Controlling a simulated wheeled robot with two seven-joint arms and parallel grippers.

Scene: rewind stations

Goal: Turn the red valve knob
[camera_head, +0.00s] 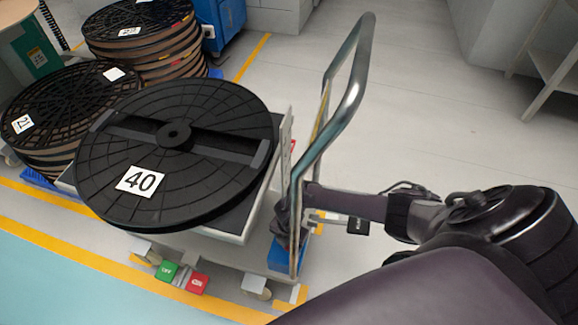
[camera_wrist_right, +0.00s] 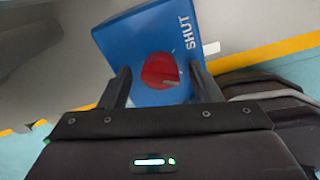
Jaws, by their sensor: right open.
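The red valve knob (camera_wrist_right: 160,72) is round and sits on the face of a blue box (camera_wrist_right: 135,38) marked SHUT in the right wrist view. My right gripper (camera_wrist_right: 160,80) is open, with one finger on each side of the knob in the picture. I cannot tell whether the fingers touch it. In the head view the blue box (camera_head: 283,259) is low on the cart, below my right gripper (camera_head: 290,214), which is partly behind the cart's handle. The knob is not visible there. My left gripper is not in view.
A cart with a tall metal handle (camera_head: 352,95) carries a large black reel (camera_head: 215,105) labelled 40. Green and red pedals (camera_head: 195,284) are at its front base. More stacked reels (camera_head: 140,22) stand at the back left. The grey floor (camera_head: 440,110) to the right is clear.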

